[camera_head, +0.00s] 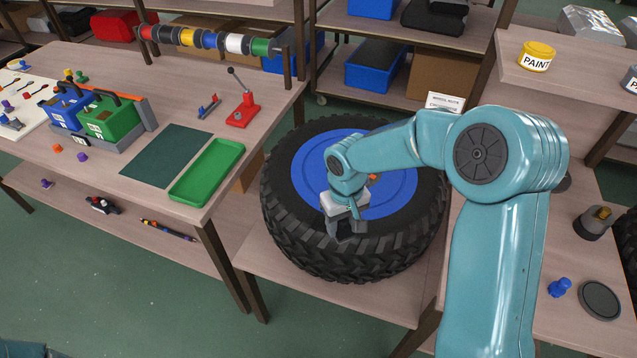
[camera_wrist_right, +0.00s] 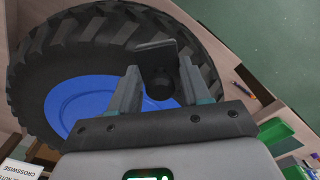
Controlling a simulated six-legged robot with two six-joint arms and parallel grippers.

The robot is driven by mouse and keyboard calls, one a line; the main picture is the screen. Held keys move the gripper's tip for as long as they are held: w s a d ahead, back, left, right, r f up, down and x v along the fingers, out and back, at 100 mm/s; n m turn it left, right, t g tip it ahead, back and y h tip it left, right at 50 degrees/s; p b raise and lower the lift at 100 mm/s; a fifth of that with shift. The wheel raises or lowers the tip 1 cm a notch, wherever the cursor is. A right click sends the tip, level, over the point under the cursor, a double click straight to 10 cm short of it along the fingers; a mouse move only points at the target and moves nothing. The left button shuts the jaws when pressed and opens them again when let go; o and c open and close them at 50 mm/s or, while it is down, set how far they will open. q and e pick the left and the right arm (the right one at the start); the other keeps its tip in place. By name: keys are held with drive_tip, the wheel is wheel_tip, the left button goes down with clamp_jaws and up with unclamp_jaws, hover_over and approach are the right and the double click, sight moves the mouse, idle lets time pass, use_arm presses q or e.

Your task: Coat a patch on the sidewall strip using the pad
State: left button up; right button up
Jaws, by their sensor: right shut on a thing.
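A large black tyre with a blue wheel disc (camera_head: 311,168) lies flat on the low bench. Its dark sidewall (camera_head: 279,172) runs between the disc and the chunky tread; the sidewall also shows in the right wrist view (camera_wrist_right: 95,62). I cannot pick out a separate strip or a coated patch. My right gripper (camera_head: 345,225) is over the near side of the tyre, pointing down. It is shut on a dark pad (camera_wrist_right: 157,54), with a flat plate and a round dark part between the fingers. I cannot tell whether the pad touches the tyre. My left gripper is out of view.
A table on the left holds a green tray (camera_head: 207,172), a dark green mat (camera_head: 166,155), a red lever tool (camera_head: 243,112) and toolboxes. A yellow paint can (camera_head: 537,56) stands on the right shelf. A small sign (camera_head: 445,103) stands behind the tyre.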

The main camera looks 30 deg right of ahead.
drive_tip(key=shift+w+d+r, duration=0.2)
drive_tip(key=shift+w+d, duration=0.05)
drive_tip(key=shift+w, duration=0.05)
drive_tip(key=shift+w+r+p, duration=0.2)
drive_tip(key=shift+p, duration=0.15)
drive_tip(key=r, duration=0.1)
drive_tip(key=r+p, duration=0.1)
drive_tip(key=r, duration=0.1)
drive_tip(key=shift+s+a+p, duration=0.25)
drive_tip(key=shift+s+p, duration=0.1)
drive_tip(key=shift+s, duration=0.05)
drive_tip(key=shift+w+d+r, duration=0.1)
drive_tip(key=shift+d+r, duration=0.05)
drive_tip(key=shift+r, duration=0.15)
drive_tip(key=shift+w+r+p, duration=0.25)
drive_tip(key=shift+r+p, duration=0.15)
drive_tip(key=shift+p, duration=0.25)
drive_tip(key=shift+s+r, duration=0.1)
drive_tip(key=shift+r, duration=0.1)
drive_tip(key=shift+s, duration=0.25)
drive_tip(key=shift+w+f, duration=0.1)
drive_tip(key=shift+w, duration=0.15)
drive_tip(key=shift+s, duration=0.15)
